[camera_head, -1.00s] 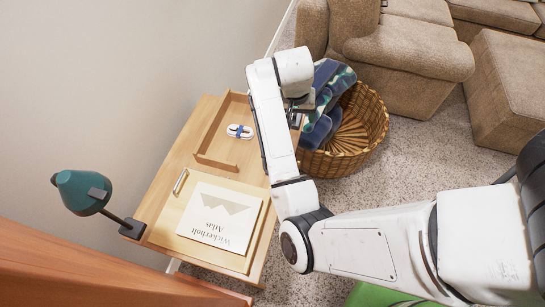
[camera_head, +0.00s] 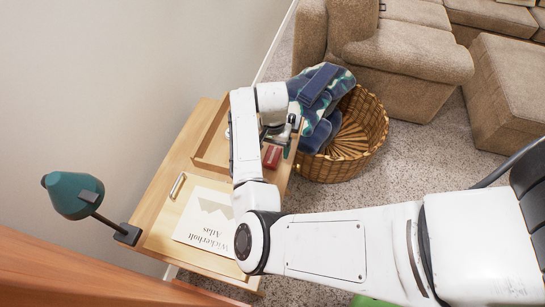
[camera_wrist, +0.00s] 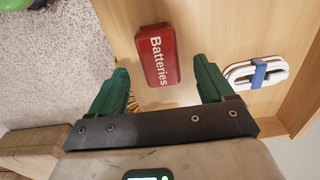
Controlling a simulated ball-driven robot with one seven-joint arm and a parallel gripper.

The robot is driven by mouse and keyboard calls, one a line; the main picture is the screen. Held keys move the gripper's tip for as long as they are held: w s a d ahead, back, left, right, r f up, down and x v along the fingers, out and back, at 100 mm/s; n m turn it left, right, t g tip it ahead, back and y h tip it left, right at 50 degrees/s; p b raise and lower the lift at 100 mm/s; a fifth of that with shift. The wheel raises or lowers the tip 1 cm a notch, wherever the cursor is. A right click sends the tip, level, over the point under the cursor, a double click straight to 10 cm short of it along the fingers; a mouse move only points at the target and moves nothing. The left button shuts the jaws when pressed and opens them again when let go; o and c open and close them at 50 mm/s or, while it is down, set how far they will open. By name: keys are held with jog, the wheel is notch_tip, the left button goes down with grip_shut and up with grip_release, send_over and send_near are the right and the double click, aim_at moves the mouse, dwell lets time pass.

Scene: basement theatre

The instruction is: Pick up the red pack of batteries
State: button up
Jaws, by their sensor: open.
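The red pack of batteries (camera_head: 271,156) lies flat on the wooden table top (camera_head: 181,150), close to its right edge. My gripper (camera_head: 284,135) is over the table beside the pack. In the wrist view my gripper (camera_wrist: 161,72) has its green fingers spread wide on either side of the pack's lower part, with nothing held. I cannot tell how high the fingertips are above the table.
A white cable bundle with a blue band (camera_wrist: 257,74) lies right of the pack, by a wooden tray wall (camera_wrist: 303,85). A book (camera_head: 205,219) and a teal lamp (camera_head: 72,195) are nearer. A wicker basket (camera_head: 368,150) with blue cloth (camera_head: 322,90) stands beside the table.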

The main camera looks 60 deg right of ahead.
aim_at(272, 155)
jog(key=shift+f, duration=2)
jog(key=shift+c, duration=0.3)
jog(key=c, duration=1)
jog(key=shift+c, duration=0.5)
jog(key=shift+r, duration=0.15)
